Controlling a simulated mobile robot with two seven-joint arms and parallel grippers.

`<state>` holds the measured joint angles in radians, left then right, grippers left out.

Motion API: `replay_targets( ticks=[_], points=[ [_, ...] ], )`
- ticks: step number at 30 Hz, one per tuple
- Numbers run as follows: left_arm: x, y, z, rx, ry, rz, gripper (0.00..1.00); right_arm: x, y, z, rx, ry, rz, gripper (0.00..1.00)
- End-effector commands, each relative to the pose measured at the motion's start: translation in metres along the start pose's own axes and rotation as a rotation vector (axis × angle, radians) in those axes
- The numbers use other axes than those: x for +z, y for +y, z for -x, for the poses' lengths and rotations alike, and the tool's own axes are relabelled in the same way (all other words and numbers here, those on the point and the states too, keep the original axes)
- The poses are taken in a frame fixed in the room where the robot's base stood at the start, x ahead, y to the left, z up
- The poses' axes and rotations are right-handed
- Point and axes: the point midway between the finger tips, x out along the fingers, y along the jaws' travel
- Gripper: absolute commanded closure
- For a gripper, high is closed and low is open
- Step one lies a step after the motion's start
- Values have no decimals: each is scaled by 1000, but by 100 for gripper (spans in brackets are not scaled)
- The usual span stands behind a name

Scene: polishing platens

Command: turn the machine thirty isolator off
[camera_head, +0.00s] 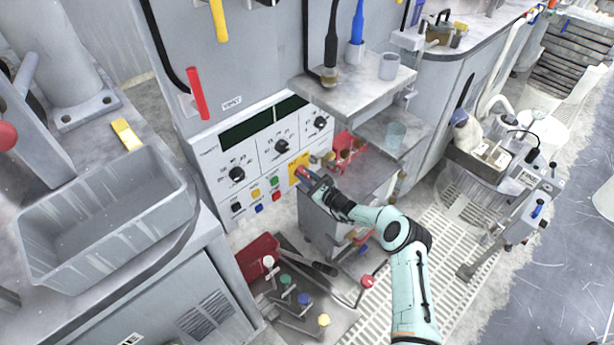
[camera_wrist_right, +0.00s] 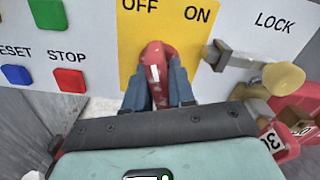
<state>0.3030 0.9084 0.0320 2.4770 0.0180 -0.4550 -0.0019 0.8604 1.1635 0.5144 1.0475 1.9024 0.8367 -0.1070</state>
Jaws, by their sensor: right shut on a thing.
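The isolator's yellow plate (camera_head: 294,172) is at the lower right of the white control panel. In the right wrist view the yellow plate (camera_wrist_right: 180,28) carries the words OFF and ON. Its red handle (camera_wrist_right: 153,60) stands roughly upright below the lettering, with its top nearer OFF than ON. My right gripper (camera_head: 306,178) reaches the plate from the right. Its blue fingers (camera_wrist_right: 158,92) are on either side of the red handle and shut on it. The handle's lower part is hidden by the gripper. My left gripper is not in view.
A lock pin with a tan knob (camera_wrist_right: 283,78) sits right of the plate, under LOCK. Blue RESET (camera_wrist_right: 16,75) and red STOP (camera_wrist_right: 70,80) buttons are left. A shelf (camera_head: 352,72) overhangs above.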

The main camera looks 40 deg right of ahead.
Motion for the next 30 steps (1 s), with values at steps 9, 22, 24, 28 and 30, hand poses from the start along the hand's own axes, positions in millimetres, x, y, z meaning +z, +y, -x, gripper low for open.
replay_targets(
  ticks=[9,22,24,28,30],
  points=[
    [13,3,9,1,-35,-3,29,0,0,1,1,1,263,100],
    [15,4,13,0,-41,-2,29,-1,0,1,1,1,448,100],
    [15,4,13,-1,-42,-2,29,-1,0,1,1,1,459,100],
    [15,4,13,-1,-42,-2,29,-1,0,1,1,1,468,100],
    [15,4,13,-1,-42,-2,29,-1,0,1,2,2,470,100]
  ],
)
